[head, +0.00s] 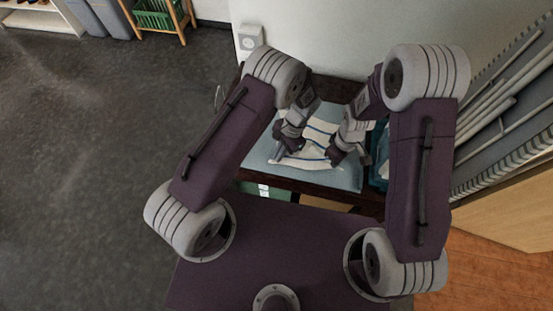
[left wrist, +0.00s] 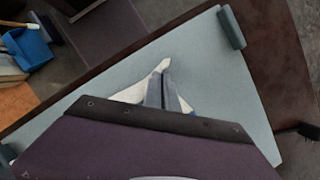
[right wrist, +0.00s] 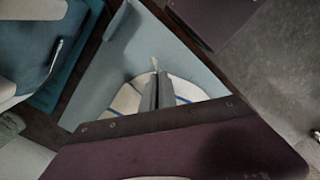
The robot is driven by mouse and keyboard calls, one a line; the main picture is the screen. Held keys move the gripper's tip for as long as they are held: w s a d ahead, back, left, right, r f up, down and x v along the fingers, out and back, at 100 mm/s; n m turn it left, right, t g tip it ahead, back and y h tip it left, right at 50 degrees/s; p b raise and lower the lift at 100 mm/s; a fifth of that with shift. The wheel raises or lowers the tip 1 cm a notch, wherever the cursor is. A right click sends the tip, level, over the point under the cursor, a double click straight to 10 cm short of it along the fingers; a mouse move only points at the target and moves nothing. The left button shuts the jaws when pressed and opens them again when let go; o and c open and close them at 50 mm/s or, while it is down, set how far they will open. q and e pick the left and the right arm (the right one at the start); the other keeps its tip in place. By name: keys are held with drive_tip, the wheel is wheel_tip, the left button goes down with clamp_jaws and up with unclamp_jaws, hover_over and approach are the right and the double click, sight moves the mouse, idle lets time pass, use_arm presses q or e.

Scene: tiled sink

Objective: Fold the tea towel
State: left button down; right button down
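The tea towel (head: 316,132) is white with blue stripes and lies rumpled on a pale blue mat (head: 345,180). My left gripper (head: 278,158) is at its near left side and my right gripper (head: 334,160) at its near right side. In the left wrist view the fingers (left wrist: 164,82) are together, with a pale towel corner (left wrist: 161,66) at their tips. In the right wrist view the fingers (right wrist: 154,82) are also together, with a small towel tip (right wrist: 154,63) just past them. My arms hide parts of the towel.
The mat lies on a dark brown table (left wrist: 268,48). A blue-grey block (left wrist: 231,28) sits at a mat edge, and a black brush (left wrist: 297,131) lies beyond. A blue dustpan (left wrist: 30,47) is at the upper left. A pale wall stands behind the table.

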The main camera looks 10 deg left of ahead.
use_arm(q)
wheel_tip(320, 180, up, 5)
drive_tip(key=shift+r, duration=0.1)
idle(0.3)
use_arm(e)
drive_tip(key=shift+r, duration=0.1)
